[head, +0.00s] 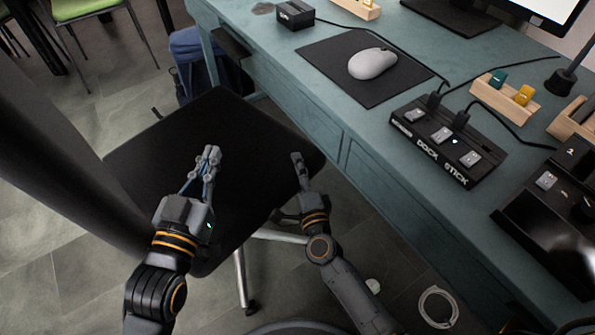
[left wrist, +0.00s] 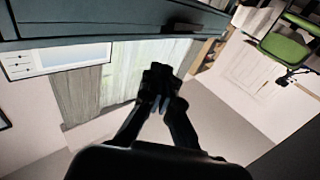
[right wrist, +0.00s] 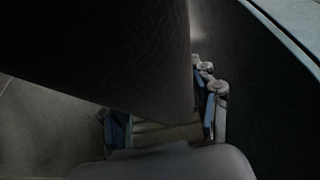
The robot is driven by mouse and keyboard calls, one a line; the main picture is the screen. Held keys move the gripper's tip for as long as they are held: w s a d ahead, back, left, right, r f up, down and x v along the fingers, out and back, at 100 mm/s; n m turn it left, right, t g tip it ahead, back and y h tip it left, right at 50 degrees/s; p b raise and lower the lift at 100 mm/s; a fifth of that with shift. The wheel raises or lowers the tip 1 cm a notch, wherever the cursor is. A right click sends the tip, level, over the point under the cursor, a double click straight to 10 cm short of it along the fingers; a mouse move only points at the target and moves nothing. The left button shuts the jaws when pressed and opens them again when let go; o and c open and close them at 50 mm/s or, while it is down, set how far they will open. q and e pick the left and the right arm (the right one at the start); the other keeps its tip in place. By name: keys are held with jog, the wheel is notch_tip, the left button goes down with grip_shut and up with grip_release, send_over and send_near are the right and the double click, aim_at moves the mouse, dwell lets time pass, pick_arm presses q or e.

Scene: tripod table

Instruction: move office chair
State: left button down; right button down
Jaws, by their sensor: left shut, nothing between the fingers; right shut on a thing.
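The office chair shows a black square seat (head: 240,130) beside the desk, with a dark backrest (head: 60,150) at the left of the head view and a metal leg below. My left gripper (head: 211,156) is shut and empty over the seat. In the left wrist view its fingers (left wrist: 160,92) are together, pointing at the room. My right gripper (head: 290,186) is shut on the seat's edge at the desk side. In the right wrist view the dark seat (right wrist: 130,60) lies between its fingers (right wrist: 160,122) and hides part of them.
The blue-green desk (head: 370,190) runs along the right, close to the seat. It carries a mouse (head: 372,63) on a black pad and a black dock (head: 447,140). A blue bag (head: 188,62) stands behind the seat. Floor is open at left.

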jog(key=c, duration=0.8)
grip_release()
jog(key=shift+w+d+h, duration=0.3)
jog(key=shift+d, duration=0.5)
jog(key=o, duration=0.5)
jog(key=shift+f, duration=0.1)
jog(key=shift+s+a, duration=0.15)
jog(key=shift+a, duration=0.05)
jog(key=shift+s, duration=0.45)
pick_arm(q)
jog(key=shift+s+a+f, duration=0.2)
jog(key=shift+a, duration=0.5)
pick_arm(e)
jog(key=s, duration=0.3)
jog(key=s+d, duration=0.1)
jog(key=s, duration=0.3)
jog(key=s+d, duration=0.1)
jog(key=s, duration=0.3)
jog(key=shift+a, duration=0.1)
